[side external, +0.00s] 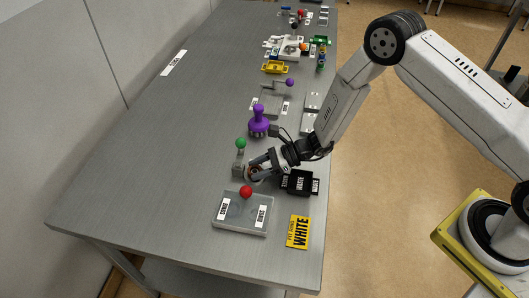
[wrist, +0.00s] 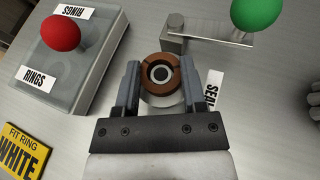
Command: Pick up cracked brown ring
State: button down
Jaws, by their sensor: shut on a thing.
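The brown ring (wrist: 161,66) sits between the two fingers of my gripper (wrist: 160,85) in the wrist view. It is round with a dark centre, and dark lines cross its face. My gripper is shut on it. In the side view my gripper (side external: 262,168) is low over the near part of the table, and the fingers mostly hide the ring. A pale round part shows just below the ring in the wrist view; I cannot tell whether the ring touches it.
A grey box with a red knob (side external: 246,192) stands in front, beside a yellow WHITE sign (side external: 298,232). A green-knobbed lever (side external: 240,144) and a purple knob (side external: 258,122) stand behind. A black block (side external: 299,183) is to the right.

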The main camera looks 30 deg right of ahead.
jog(key=shift+r, duration=1.05)
jog(key=s+d+r, duration=0.4)
jog(key=s+r, duration=0.7)
jog(key=s, duration=0.2)
jog(key=shift+s+d, duration=0.15)
jog(key=shift+d, duration=0.05)
jog(key=w+d+r+m+t+h, duration=0.7)
jog(key=w+d+r+m, duration=0.3)
jog(key=d+r, duration=0.5)
jog(key=shift+w+r+t+h, duration=0.2)
jog(key=shift+w+t+h, duration=0.1)
jog(key=shift+w+h, duration=0.55)
